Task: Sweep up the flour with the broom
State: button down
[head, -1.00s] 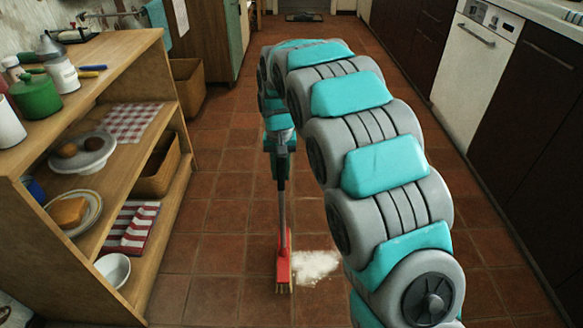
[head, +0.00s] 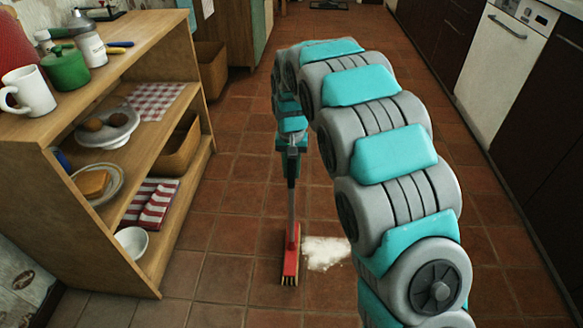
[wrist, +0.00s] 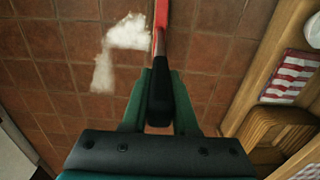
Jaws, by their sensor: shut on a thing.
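The broom (head: 291,252) has a red head and a grey handle. It stands upright with its bristles at the tiled floor. My gripper (head: 291,150) is shut on the upper part of the handle. In the wrist view my gripper (wrist: 160,115) holds the black grip end, and the red broom head (wrist: 160,14) is at the top edge. The white flour (head: 326,252) lies in a patch on the floor just right of the broom head. In the wrist view the flour (wrist: 120,42) is left of the broom, with a second lobe lower down. My arm hides part of the floor right of it.
A wooden shelf unit (head: 190,205) stands on the left with a mug (head: 30,92), a green pot (head: 66,68), plates and a bowl (head: 132,241). Dark cabinets and a white dishwasher (head: 505,65) line the right.

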aim_at(292, 160)
jog(key=shift+f, duration=0.3)
dwell(0.8)
jog(key=d+b, duration=0.1)
jog(key=d, duration=2.3)
jog(key=a, duration=2.3)
jog(key=shift+a+r, duration=0.15)
jog(key=shift+a, duration=0.25)
jog(key=shift+r+p, duration=0.65)
jog(key=shift+r, duration=1.4)
